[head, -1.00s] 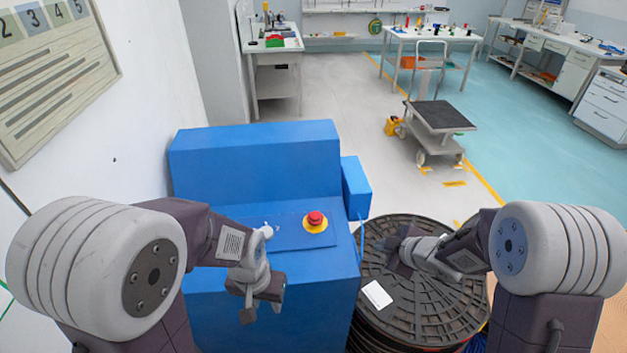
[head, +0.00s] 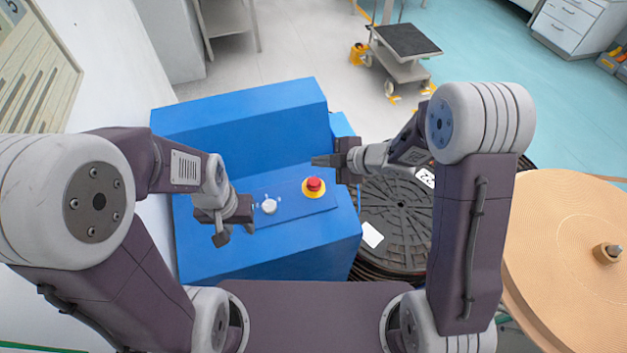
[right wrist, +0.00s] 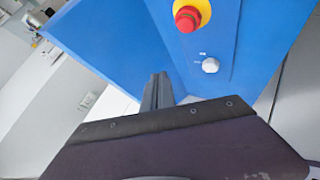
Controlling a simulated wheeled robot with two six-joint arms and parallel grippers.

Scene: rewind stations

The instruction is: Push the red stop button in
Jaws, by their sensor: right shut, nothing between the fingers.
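The red stop button (head: 314,184) sits on a yellow ring on the panel of a blue machine (head: 240,108). The button also shows at the top of the right wrist view (right wrist: 188,18). My right gripper (head: 318,161) is shut and empty, its fingertips just behind the button in the head view and apart from it in the right wrist view (right wrist: 158,90). My left gripper (head: 222,238) hangs over the machine's left front; its fingers are too small and turned to tell open from shut.
A silver knob (head: 269,206) is on the panel left of the button. A black-topped reel (head: 395,225) with a white label stands right of the machine. A large tan reel (head: 565,250) is further right. A cart (head: 405,50) stands behind.

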